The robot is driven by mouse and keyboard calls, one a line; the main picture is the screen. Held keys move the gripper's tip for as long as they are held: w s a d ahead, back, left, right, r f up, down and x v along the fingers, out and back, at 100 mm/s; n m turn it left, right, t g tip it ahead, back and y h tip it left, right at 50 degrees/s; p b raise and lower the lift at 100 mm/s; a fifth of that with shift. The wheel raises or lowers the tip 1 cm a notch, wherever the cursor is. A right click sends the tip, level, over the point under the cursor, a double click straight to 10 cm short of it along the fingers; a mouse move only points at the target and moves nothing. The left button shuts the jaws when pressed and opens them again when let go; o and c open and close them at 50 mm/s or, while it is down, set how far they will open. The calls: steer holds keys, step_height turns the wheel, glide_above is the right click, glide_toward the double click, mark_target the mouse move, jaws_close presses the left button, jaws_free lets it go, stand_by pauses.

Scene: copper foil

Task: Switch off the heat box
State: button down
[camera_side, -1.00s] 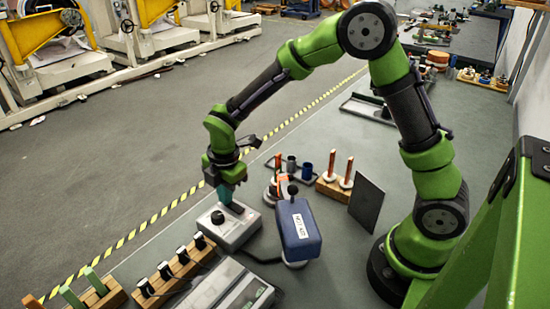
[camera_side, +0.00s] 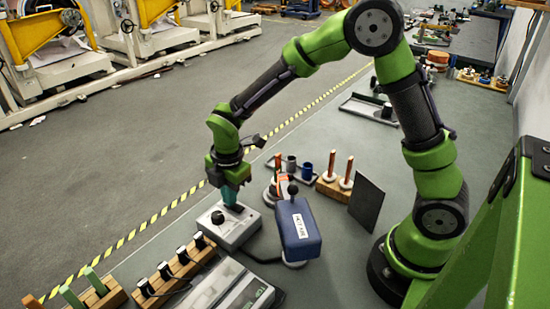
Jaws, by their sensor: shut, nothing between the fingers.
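A light grey box (camera_side: 241,233) with a black round knob (camera_side: 217,217) on top stands at the near centre-left of the bench. It appears to be the heat box. My gripper (camera_side: 230,204) points down over its far part, just behind and right of the knob, with its teal fingers shut and empty. I cannot tell whether the fingertips touch the box. A blue box (camera_side: 304,234) with a white label, apparently reading hot air, stands right of it. A black ball-topped lever (camera_side: 293,190) rises at its far side.
Wooden blocks with black-topped pieces (camera_side: 178,270) and green pieces (camera_side: 94,285) stand near left. Behind are cups (camera_side: 307,169), a wooden stand with orange pegs (camera_side: 333,188) and a dark upright plate (camera_side: 367,204).

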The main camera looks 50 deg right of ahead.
step_height(320, 180, up, 14)
steer(key=w, duration=0.2)
stand_by(0.5)
steer(key=s+d+r+m+t+y, duration=0.1)
steer(key=s+d+r+m+t, duration=0.1)
steer(key=s+m, duration=0.7)
steer(key=s+d+r+m+t+y, duration=0.1)
steer(key=s+d+r+m+t, duration=0.2)
steer(key=s+m, duration=0.7)
steer(key=d+m+t, duration=0.1)
steer(key=m, duration=0.2)
steer(key=shift+s+d, duration=0.15)
